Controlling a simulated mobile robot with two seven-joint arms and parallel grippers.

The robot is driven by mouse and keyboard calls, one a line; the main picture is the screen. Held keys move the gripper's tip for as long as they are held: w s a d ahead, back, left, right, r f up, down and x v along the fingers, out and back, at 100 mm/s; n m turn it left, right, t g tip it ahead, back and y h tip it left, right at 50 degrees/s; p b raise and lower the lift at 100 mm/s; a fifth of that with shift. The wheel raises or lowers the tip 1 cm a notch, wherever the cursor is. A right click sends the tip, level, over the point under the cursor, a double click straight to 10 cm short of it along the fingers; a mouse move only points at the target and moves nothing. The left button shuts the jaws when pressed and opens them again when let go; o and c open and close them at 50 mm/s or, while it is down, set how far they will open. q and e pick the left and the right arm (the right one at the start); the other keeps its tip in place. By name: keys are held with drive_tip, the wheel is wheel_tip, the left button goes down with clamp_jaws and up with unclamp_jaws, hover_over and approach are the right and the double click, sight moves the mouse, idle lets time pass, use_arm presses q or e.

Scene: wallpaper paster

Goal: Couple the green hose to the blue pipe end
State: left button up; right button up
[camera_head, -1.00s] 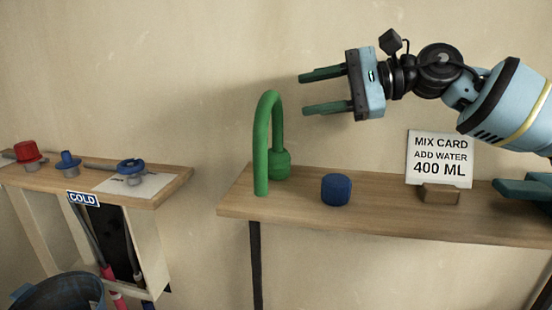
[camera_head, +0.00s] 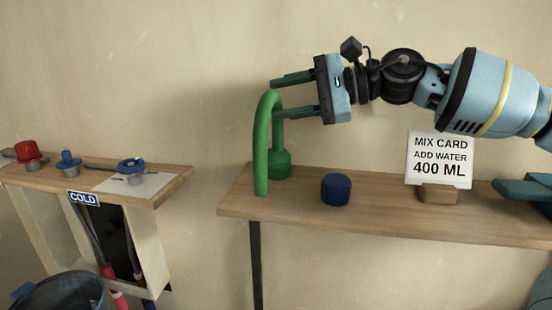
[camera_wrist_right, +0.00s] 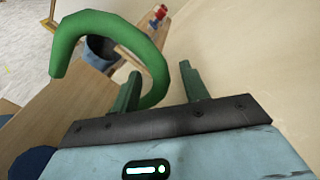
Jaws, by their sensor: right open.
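The green hose (camera_head: 262,145) stands as an upright arch at the left end of the right shelf, with a thicker green collar (camera_head: 281,165) at its right foot. My right gripper (camera_head: 275,98) is open and empty at the top of the arch, its fingers pointing left. In the right wrist view the hose (camera_wrist_right: 88,22) curves across, partly behind the open fingers (camera_wrist_right: 160,70); whether it lies between them in depth is unclear. On the left bench are a blue fitting (camera_head: 67,160) and a blue ring-shaped part (camera_head: 131,166); I cannot tell which is the pipe end.
A blue cap (camera_head: 336,190) stands on the right shelf (camera_head: 300,205), beside a mix card (camera_head: 440,160) on a wooden holder. A red knob (camera_head: 27,152) sits on the left bench (camera_head: 165,190), which has a COLD label. A gap separates bench and shelf. A dark bucket (camera_head: 55,295) stands below.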

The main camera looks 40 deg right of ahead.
drive_tip(key=shift+x, duration=1.1)
clamp_jaws()
drive_tip(key=shift+r, duration=0.1)
